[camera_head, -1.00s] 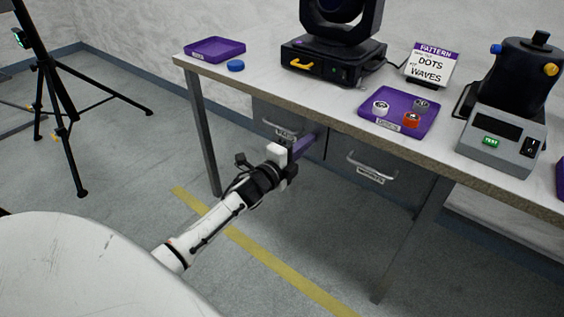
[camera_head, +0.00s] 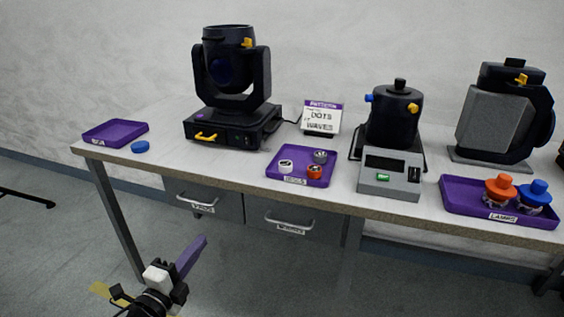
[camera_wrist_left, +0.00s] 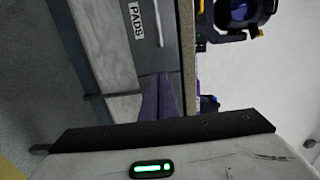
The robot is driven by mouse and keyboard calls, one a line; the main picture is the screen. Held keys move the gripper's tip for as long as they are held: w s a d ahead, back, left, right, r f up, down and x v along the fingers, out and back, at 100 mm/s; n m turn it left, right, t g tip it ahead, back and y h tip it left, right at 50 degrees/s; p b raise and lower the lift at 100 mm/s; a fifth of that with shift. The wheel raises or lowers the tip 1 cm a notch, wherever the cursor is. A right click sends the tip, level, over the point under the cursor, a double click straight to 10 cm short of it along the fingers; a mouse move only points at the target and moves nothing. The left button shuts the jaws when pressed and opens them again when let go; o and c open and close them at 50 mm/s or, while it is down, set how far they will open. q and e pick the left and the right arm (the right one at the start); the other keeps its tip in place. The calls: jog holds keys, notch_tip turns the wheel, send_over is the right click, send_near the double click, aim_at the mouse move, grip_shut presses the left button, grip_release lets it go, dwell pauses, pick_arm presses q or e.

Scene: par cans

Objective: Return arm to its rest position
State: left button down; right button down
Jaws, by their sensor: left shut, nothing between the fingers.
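My left gripper (camera_head: 200,243) shows at the bottom left of the head view, in front of the bench and below its top. Its purple fingers are shut together with nothing between them, and they point up toward the drawers. In the left wrist view the purple fingers (camera_wrist_left: 160,98) are together beside the drawer front labelled PADS (camera_wrist_left: 135,20). The rest of my left arm is cut off by the lower edge of the head view. My right gripper is in neither view.
The bench (camera_head: 235,172) has two shut-looking drawers, with a left handle (camera_head: 198,204) and a right handle (camera_head: 288,222). On top are purple trays (camera_head: 115,131), a stage light (camera_head: 232,85), a tester (camera_head: 390,178) and a sign (camera_head: 321,117). Floor below is clear.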

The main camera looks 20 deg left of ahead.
pick_arm(q)
jog(key=s+d+f+n+g+h+p, duration=0.1)
jog(key=s+d+f+n+g+p, duration=0.3)
jog(key=s+d+n, duration=0.4)
jog(key=s+d+f+n+g+h+p, duration=0.1)
jog(key=s+d+f+n+g+p, duration=0.3)
jog(key=s+d+n, duration=0.4)
jog(key=s+d+f+g, duration=0.1)
jog(key=s+d, duration=0.2)
jog(key=s, duration=0.3)
jog(key=shift+s+d, duration=0.2)
jog(key=shift+d, duration=0.2)
